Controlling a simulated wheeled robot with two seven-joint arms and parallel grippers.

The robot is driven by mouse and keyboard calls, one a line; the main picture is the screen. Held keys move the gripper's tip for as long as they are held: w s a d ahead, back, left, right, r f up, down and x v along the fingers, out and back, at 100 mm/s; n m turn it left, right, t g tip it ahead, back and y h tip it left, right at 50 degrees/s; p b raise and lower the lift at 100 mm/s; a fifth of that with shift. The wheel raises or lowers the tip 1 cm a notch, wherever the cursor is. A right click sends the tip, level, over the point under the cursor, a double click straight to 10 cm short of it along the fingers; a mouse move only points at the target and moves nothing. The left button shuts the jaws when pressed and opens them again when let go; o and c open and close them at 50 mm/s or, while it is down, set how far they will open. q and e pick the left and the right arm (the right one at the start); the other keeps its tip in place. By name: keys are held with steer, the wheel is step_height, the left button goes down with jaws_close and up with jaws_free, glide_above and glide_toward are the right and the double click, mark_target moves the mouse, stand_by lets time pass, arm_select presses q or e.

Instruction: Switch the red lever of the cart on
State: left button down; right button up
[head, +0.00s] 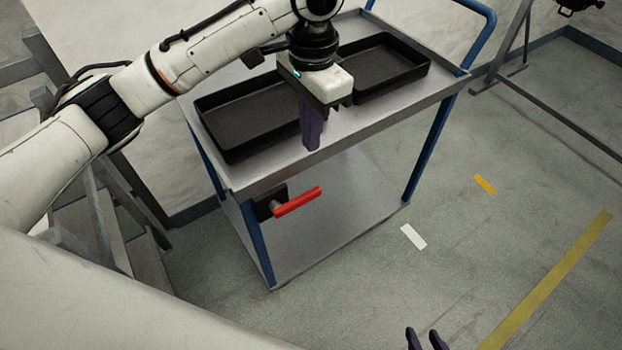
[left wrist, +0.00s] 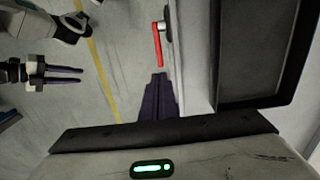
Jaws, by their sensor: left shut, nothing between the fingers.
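The red lever (head: 298,201) sits on a black mount on the near side of the cart (head: 330,160), below its top. In the head view its handle points right and slightly up from the pivot. It also shows in the left wrist view (left wrist: 157,45), beyond the fingertips. My left gripper (head: 312,145) points down at the cart's near top edge, above the lever in the picture. It is shut, empty, and apart from the lever. My right gripper (head: 427,341) is at the bottom edge, with a gap between its fingers; it also shows in the left wrist view (left wrist: 80,75).
Two black trays (head: 228,150) (head: 424,70) lie on the cart top. The cart has blue legs and a blue handle (head: 488,40). Grey wooden steps (head: 130,225) stand at the left.

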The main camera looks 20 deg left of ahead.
mark_target(312, 192)
arm_select(q)
steer(key=shift+f, duration=0.1)
arm_select(e)
steer(key=shift+f, duration=0.1)
arm_select(q)
step_height(312, 192, down, 14)
arm_select(e)
steer(key=shift+s+f, duration=0.1)
steer(key=shift+f, duration=0.2)
arm_select(q)
steer(key=shift+d, duration=0.1)
stand_by(0.5)
